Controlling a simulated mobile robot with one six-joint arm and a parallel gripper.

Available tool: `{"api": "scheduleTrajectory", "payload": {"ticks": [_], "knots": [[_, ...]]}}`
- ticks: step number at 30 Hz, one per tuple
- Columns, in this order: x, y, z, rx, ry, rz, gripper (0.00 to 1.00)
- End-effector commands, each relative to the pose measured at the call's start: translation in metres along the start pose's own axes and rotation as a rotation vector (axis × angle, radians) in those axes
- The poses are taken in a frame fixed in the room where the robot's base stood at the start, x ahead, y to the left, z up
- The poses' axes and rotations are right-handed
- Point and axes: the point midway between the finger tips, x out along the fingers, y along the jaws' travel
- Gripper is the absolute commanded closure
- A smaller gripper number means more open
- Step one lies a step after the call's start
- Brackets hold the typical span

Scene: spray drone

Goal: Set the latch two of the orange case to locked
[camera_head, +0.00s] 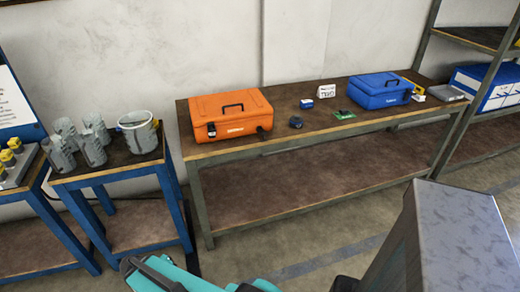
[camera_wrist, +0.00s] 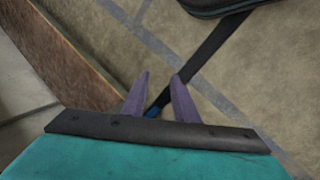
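In the head view, teal parts of my arm show at the bottom edge, in front of the bench.
The workbench (camera_head: 300,132) also holds a blue case (camera_head: 379,91), a dark round object (camera_head: 296,122) and a green circuit board (camera_head: 344,115). A shelf (camera_head: 475,38) stands right.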

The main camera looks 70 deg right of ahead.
Motion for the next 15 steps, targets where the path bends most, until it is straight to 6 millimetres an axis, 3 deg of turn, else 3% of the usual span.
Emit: {"api": "scheduleTrajectory", "payload": {"ticks": [1, 6, 15], "knots": [[0.011, 0.013, -0.019, 0.054, 0.031, 0.027, 0.73], [0.017, 0.072, -0.067, 0.224, 0.134, 0.125, 0.73], [0.017, 0.191, -0.129, 0.519, 0.322, 0.302, 0.73]]}}
